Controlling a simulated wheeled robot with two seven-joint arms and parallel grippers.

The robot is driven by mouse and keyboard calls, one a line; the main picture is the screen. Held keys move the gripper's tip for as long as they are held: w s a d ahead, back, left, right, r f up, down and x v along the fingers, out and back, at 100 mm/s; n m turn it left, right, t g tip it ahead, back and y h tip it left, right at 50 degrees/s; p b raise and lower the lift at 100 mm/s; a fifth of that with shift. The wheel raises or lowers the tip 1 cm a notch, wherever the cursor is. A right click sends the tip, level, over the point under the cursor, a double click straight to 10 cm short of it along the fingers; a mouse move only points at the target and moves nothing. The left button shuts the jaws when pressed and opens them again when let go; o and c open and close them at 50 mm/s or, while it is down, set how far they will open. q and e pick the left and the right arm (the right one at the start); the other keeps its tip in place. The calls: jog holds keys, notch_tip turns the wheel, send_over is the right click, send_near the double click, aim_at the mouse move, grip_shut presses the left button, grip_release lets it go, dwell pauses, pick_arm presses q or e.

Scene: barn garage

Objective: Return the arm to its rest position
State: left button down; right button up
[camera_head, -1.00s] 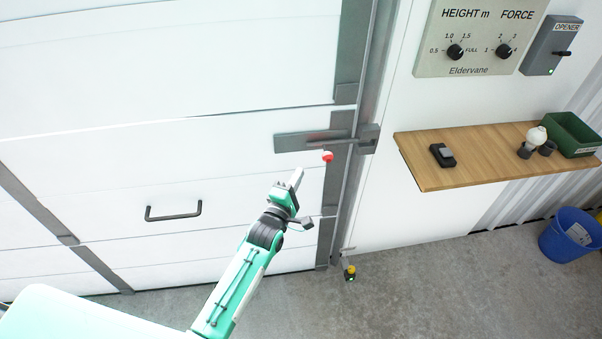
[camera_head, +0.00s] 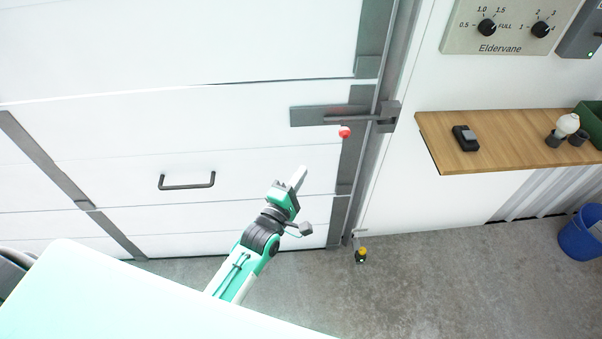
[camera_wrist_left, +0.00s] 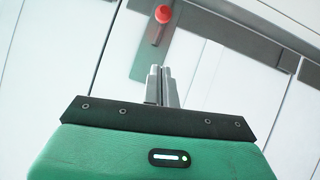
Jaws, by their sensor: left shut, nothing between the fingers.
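My left arm reaches up from the bottom of the head view in front of the white garage door (camera_head: 110,130). My left gripper (camera_head: 299,176) is shut and empty, its fingers pointing up and to the right. It is apart from the door latch (camera_head: 320,116), below its red knob (camera_head: 345,132). In the left wrist view the shut fingers (camera_wrist_left: 162,78) show with nothing between them, and the red knob (camera_wrist_left: 163,14) is beyond them near the top. My right gripper is not in view.
A dark handle (camera_head: 187,186) is on the door. A wooden shelf (camera_head: 480,166) on the right wall holds a small black device (camera_head: 466,138). A control panel (camera_head: 505,38) is above. A yellow-topped sensor (camera_head: 361,254) and a blue bucket (camera_head: 580,236) are low.

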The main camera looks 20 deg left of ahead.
pick_arm(q)
jog(key=s+a+f+m+g+y, duration=0.1)
jog(key=s+f+m+g, duration=0.3)
jog(key=f, duration=0.9)
jog(key=s+a+f+m+g, duration=0.1)
jog(key=s+f+m+g, duration=0.15)
jog(key=s+f, duration=0.65)
jog(key=s+a+f+m+g+y, duration=0.1)
jog(key=s+f+m+g, duration=0.2)
jog(key=f, duration=1.3)
jog(key=s+a+f+m+g, duration=0.2)
jog(key=s+f, duration=0.4)
jog(key=s, duration=0.4)
jog(key=s+a+f+m+g+y, duration=0.1)
jog(key=s+f+m, duration=0.4)
jog(key=s, duration=0.6)
jog(key=s+a+f+m+g, duration=0.3)
jog(key=s+f, duration=0.4)
jog(key=s, duration=0.4)
jog(key=a+g, duration=0.1)
jog(key=g, duration=0.1)
jog(key=shift+g+y, duration=0.35)
jog(key=shift+y, duration=0.05)
jog(key=shift+w, duration=0.15)
